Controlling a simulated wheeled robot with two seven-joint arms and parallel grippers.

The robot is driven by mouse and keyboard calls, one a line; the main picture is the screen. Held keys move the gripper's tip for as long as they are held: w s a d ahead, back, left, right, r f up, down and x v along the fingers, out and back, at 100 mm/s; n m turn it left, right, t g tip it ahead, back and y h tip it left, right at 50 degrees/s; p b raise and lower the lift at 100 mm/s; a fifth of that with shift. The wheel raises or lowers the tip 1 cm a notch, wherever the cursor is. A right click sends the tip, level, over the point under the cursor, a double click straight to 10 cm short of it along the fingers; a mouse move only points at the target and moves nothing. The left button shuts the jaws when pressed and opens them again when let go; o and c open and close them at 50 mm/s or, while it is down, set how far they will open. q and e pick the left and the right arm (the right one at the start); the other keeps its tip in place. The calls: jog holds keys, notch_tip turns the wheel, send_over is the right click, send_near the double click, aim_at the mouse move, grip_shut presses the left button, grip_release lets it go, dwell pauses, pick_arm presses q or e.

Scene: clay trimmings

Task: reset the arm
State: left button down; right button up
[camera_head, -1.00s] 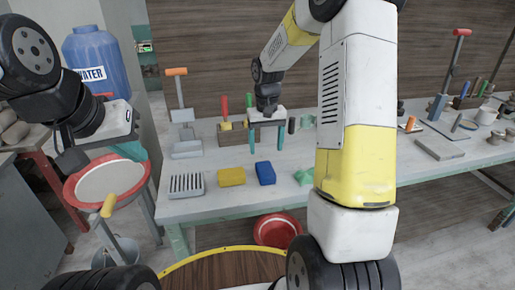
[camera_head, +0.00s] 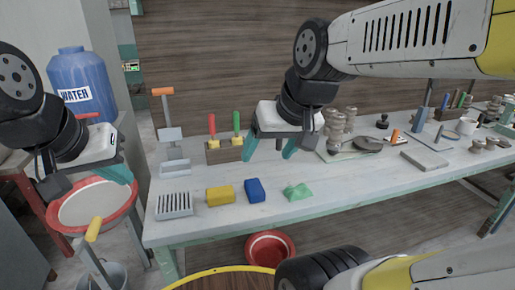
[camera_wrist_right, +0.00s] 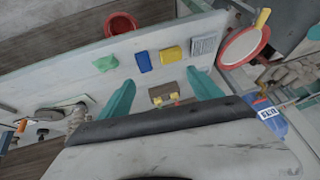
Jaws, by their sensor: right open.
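My right gripper (camera_head: 268,146) is open and empty above the workbench, with teal fingers apart. In the right wrist view its fingers (camera_wrist_right: 163,97) frame bare bench and a small wooden holder. My left gripper (camera_head: 85,185) hangs at the left over the red-rimmed basin; one teal finger shows and its opening is not clear. On the workbench (camera_head: 330,195) stand a yellow sponge (camera_head: 220,196), a blue sponge (camera_head: 254,190), a green crumpled piece (camera_head: 298,192) and a slotted grey rack (camera_head: 174,205).
A wooden holder (camera_head: 226,154) carries red and green handled tools. A blue water jug (camera_head: 82,85) and the red-rimmed basin (camera_head: 128,213) are at the left. Stacked pots (camera_head: 340,125) and a grey slab (camera_head: 425,159) are at the right. A red bowl (camera_head: 270,248) sits below the bench.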

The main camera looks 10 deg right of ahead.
jog(key=shift+s+a+t, duration=0.15)
jog(key=shift+s+t, duration=0.15)
jog(key=shift+s, duration=0.55)
jog(key=o, duration=0.3)
jog(key=shift+o, duration=1.4)
jog(key=shift+w, duration=0.3)
jog(key=m+g+h, duration=0.2)
jog(key=m+g, duration=0.4)
jog(key=m, duration=1.2)
send_over(254, 185)
jog(key=f, duration=1.9)
jog(key=shift+s+f, duration=0.25)
jog(key=shift+s, duration=0.15)
jog(key=shift+w+f, duration=0.15)
jog(key=shift+f, duration=1.9)
jog(key=shift+w+f, duration=0.15)
jog(key=shift+f, duration=1.85)
